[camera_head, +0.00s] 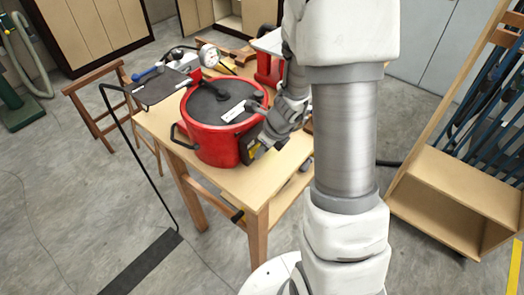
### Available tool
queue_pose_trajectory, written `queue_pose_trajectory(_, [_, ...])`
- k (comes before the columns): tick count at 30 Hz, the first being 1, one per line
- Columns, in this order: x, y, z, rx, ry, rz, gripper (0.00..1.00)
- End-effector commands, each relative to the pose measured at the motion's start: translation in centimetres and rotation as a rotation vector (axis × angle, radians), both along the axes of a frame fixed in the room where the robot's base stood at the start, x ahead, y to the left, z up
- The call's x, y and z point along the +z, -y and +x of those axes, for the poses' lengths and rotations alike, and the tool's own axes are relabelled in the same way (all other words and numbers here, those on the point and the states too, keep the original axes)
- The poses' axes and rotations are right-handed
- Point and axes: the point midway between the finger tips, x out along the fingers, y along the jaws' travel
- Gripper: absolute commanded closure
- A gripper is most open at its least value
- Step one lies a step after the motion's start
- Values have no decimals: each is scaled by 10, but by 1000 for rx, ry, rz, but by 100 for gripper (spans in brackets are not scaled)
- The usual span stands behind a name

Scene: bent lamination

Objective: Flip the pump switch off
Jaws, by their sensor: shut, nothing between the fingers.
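A red round vessel (205,143) with a black lid (213,106) stands on the wooden workbench (235,188). A small black and yellow part (249,150) shows at its right side; I cannot tell whether it is the pump switch. My gripper (262,146) is shut and empty, pointing down beside the vessel's right side, close to that part. I cannot tell whether they touch. A red machine (268,69) stands behind, partly hidden by my arm. No switch can be made out clearly.
A round gauge (209,55) and a dark tray (158,87) are at the back left of the bench. A wooden rack (450,205) stands at the right. A thin black stand (146,165) rises at the left. The bench's front corner is clear.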

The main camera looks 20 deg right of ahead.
Motion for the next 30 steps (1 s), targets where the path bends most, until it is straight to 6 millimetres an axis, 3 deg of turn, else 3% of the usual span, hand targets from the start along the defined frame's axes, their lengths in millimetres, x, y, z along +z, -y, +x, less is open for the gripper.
queue_pose_trajectory(13, [1,15,4,-1,3,-1,100])
queue_pose_trajectory(30, [0,20,3,2,1,0,100])
